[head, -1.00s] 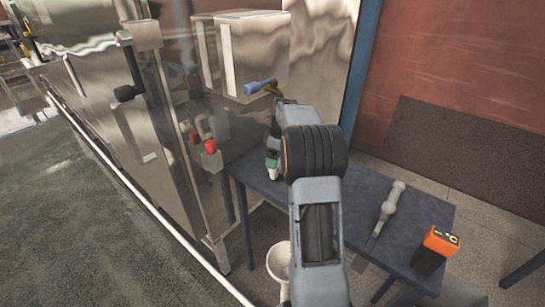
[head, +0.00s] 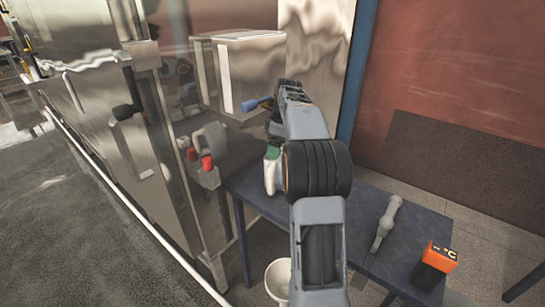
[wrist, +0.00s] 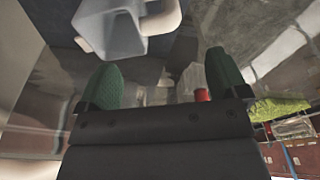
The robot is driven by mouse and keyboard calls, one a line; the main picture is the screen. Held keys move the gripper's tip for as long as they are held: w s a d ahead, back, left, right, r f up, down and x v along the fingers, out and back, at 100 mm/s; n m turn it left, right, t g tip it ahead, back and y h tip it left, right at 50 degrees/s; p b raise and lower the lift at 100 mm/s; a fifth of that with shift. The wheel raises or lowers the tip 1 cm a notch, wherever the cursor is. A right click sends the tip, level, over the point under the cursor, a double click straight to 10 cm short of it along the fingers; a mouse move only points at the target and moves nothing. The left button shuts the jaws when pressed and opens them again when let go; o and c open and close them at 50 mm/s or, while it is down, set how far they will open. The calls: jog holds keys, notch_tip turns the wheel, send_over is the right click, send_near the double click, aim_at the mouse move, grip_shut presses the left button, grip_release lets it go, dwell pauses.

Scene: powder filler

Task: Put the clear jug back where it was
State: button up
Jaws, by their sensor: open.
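In the wrist view a translucent grey-blue jug (wrist: 122,32) with a pale handle shows at the top edge, partly cut off, in front of a dark blue surface. My gripper (wrist: 163,82) is open, with two green fingertips wide apart and nothing between them. The jug lies beyond the fingertips, above and left of the gap, apart from them. I cannot make out the jug for certain there.
A steel machine (head: 245,75) with a blue handle (head: 257,103) and red knobs (head: 207,162) stands left. A grey tool (head: 386,222) and orange-black device (head: 436,268) lie right. A white bucket (head: 276,280) is below.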

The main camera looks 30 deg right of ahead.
jog(key=s+a+r+m, duration=0.1)
jog(key=s+a+m, duration=0.1)
jog(key=s+a, duration=0.3)
jog(key=s+a+r+m, duration=0.1)
jog(key=s+a+m, duration=0.15)
jog(key=a, duration=0.55)
jog(key=s+a+f+m+t, duration=0.1)
jog(key=s+a+f+m, duration=0.1)
jog(key=s+a+f, duration=0.2)
jog(key=s+a+f+m+t+h, duration=0.1)
jog(key=s+a+f, duration=0.3)
jog(key=s, duration=0.6)
jog(key=shift+s+a+f+m, duration=0.35)
jog(key=shift+a+m, duration=0.1)
jog(key=shift+a, duration=0.55)
jog(key=shift+w, duration=0.1)
